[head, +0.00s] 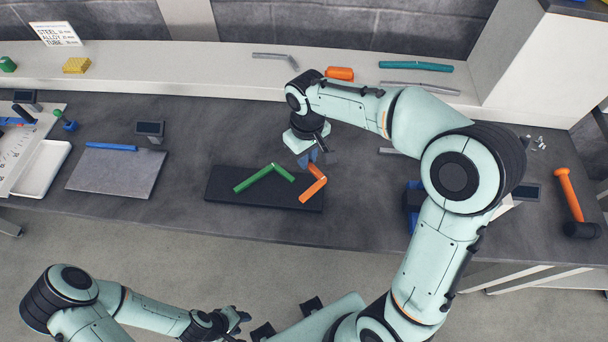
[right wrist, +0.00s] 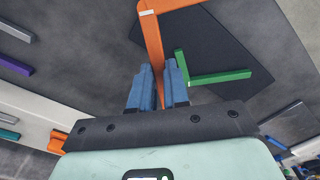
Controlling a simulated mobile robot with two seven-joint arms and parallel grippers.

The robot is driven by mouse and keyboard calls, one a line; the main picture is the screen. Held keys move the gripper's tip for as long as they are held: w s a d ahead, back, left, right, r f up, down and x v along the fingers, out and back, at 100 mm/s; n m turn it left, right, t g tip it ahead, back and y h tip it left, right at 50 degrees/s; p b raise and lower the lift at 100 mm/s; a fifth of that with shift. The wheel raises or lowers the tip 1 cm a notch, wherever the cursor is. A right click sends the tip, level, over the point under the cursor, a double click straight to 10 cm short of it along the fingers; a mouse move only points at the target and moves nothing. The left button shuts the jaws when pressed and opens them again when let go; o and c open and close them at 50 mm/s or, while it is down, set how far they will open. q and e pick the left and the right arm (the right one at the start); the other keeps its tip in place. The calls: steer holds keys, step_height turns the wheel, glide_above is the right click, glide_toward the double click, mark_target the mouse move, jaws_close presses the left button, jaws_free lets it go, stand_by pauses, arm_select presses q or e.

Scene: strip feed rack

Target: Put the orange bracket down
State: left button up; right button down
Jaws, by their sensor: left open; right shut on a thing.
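The orange bracket (head: 314,188) is a bent strip over the right end of the black mat (head: 230,197). My right gripper (head: 309,160) is shut on one arm of it. In the right wrist view the blue fingers (right wrist: 160,88) pinch the orange bracket (right wrist: 153,42), whose other arm extends to the right. I cannot tell whether the bracket touches the mat. A green bracket (head: 261,178) lies on the mat just left of the orange one, and also shows in the right wrist view (right wrist: 215,77). My left gripper (head: 236,317) is open and empty, away from the bench.
A grey plate (head: 115,175) with a blue bar (head: 111,146) and a white tray (head: 40,168) lie left. A blue bin (head: 412,212) and an orange hammer (head: 568,195) are right. The back shelf holds a teal bar (head: 416,66) and an orange piece (head: 340,73).

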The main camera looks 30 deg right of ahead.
mark_target(306, 181)
arm_select(q)
steer(key=shift+s+f+b, duration=0.3)
steer(key=shift+f, duration=0.2)
arm_select(e)
step_height(306, 181, down, 9)
steer(key=shift+w+r, duration=0.15)
steer(key=c, duration=1.1)
jaws_free()
steer(key=shift+f, duration=0.2)
arm_select(q)
steer(key=shift+s+f, duration=0.1)
steer(key=shift+f, duration=0.05)
arm_select(e)
steer(key=shift+r, duration=0.3)
step_height(306, 181, up, 12)
steer(key=shift+f+p, duration=0.1)
steer(key=shift+p, duration=0.55)
arm_select(q)
steer(key=shift+w+r, duration=0.7)
steer(key=shift+r, duration=0.25)
